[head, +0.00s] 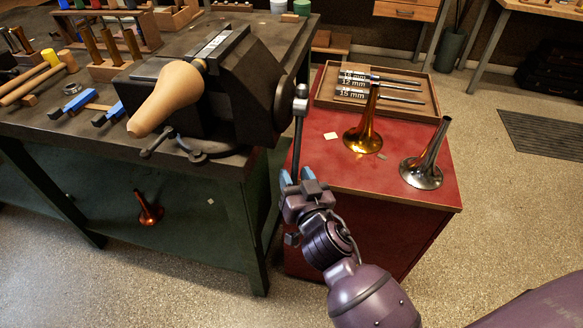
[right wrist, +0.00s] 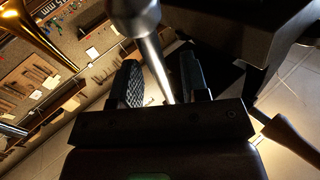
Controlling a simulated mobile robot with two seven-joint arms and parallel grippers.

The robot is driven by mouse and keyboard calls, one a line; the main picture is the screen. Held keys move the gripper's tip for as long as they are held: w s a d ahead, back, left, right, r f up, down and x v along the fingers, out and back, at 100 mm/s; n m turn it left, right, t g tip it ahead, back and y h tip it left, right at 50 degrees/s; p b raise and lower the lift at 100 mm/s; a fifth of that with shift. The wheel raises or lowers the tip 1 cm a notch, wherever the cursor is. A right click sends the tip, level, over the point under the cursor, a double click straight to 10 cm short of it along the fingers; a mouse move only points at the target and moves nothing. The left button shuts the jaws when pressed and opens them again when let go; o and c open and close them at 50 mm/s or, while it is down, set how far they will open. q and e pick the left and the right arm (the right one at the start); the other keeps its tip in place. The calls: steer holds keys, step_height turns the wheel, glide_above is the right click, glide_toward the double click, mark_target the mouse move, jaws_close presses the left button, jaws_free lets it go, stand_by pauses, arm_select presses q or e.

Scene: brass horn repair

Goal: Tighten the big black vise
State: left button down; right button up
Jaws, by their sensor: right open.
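The big black vise (head: 245,95) sits on the corner of the dark workbench. A pear-shaped wooden piece (head: 168,97) is at its jaws; whether it is clamped firmly I cannot tell. The vise's metal handle bar (head: 298,140) hangs nearly upright from the screw head on the right side. My right gripper (head: 298,178) is at the bar's lower end with its blue-tipped fingers apart. In the right wrist view, the bar (right wrist: 154,60) runs down between the two open fingers (right wrist: 162,85); contact is not clear. My left gripper is not in view.
A red cabinet top (head: 400,185) beside the bench holds a brass bell (head: 364,130), a silver bell (head: 425,160) and a wooden tray (head: 432,112) of labelled rods. Mallets (head: 40,80) and blue-handled tools lie on the bench. A copper bell (head: 149,210) is below.

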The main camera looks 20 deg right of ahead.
steer(key=shift+w, duration=1.45)
jaws_close()
